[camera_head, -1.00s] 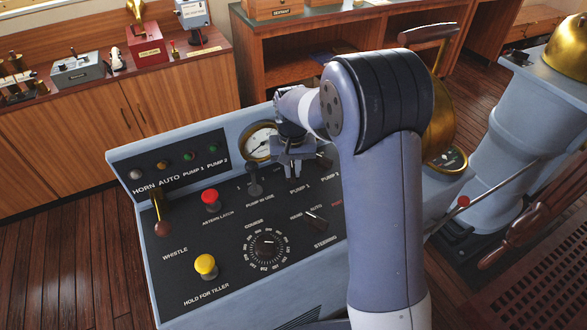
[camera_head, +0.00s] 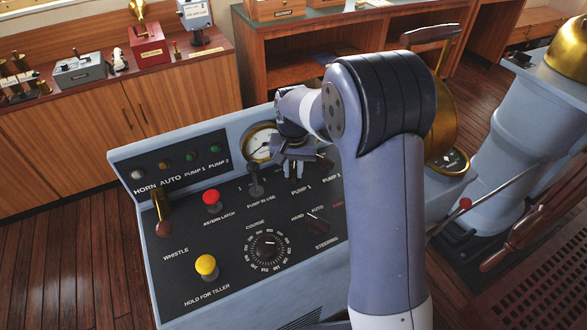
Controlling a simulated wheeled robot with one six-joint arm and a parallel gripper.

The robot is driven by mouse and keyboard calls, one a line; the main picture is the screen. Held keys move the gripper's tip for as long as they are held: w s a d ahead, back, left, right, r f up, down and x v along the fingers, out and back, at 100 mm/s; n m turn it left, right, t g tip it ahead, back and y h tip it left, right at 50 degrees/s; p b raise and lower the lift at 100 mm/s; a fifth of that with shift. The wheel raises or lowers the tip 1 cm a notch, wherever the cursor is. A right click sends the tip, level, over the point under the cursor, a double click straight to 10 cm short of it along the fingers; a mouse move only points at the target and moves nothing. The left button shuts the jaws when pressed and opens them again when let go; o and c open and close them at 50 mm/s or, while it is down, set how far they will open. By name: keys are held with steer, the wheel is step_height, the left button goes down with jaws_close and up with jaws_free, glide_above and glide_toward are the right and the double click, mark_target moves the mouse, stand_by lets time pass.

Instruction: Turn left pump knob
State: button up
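The blue-grey console (camera_head: 165,275) carries a dark panel with knobs, levers and buttons. The left pump knob, above the left "PUMP 1" label, is hidden behind my gripper (camera_head: 294,172). My gripper points down at that spot, its fingers close to the panel. The fingers are small and partly overlapped, so I cannot tell whether they touch or hold the knob. To its right, the right pump knob (camera_head: 326,162) shows partly between my gripper and my arm. The "PUMP IN USE" lever (camera_head: 255,180) stands just left of my gripper.
A round gauge (camera_head: 260,142) sits behind and left of my gripper. The panel also has a red button (camera_head: 211,198), a yellow button (camera_head: 206,265), a course dial (camera_head: 267,246) and a steering knob (camera_head: 318,223). My arm hides the panel's right part.

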mark_target(294, 172)
steer(key=shift+o, duration=1.3)
step_height(294, 172, up, 11)
steer(key=b, duration=0.1)
steer(key=shift+f, duration=0.15)
step_height(294, 172, down, 11)
steer(key=shift+r+p, duration=0.1)
steer(key=shift+p, duration=0.45)
